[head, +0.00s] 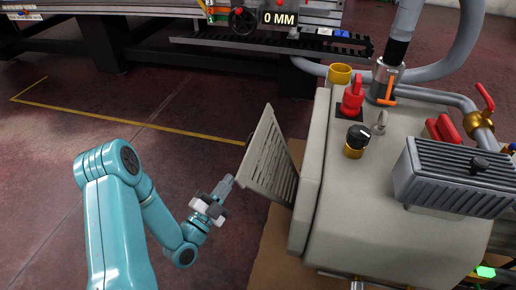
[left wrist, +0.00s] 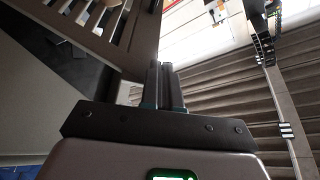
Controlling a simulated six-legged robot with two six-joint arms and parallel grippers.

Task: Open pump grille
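The pump grille (head: 270,155) is a beige slatted panel on the left side of the pump housing (head: 400,190). It stands swung out at an angle from the housing. My left gripper (head: 226,186) is just left of the grille's lower outer edge. In the left wrist view its two dark fingers (left wrist: 165,85) are close together with nothing visible between them. The grille's frame edge (left wrist: 145,40) is beside the fingertips on the left there; whether they touch is unclear. My right gripper is not in view.
On the pump top are a red valve (head: 352,92), a black knob (head: 358,137), a yellow cup (head: 340,74) and a grey ribbed box (head: 455,175). A grid table (head: 150,8) stands behind. The floor left of the grille is clear around my arm.

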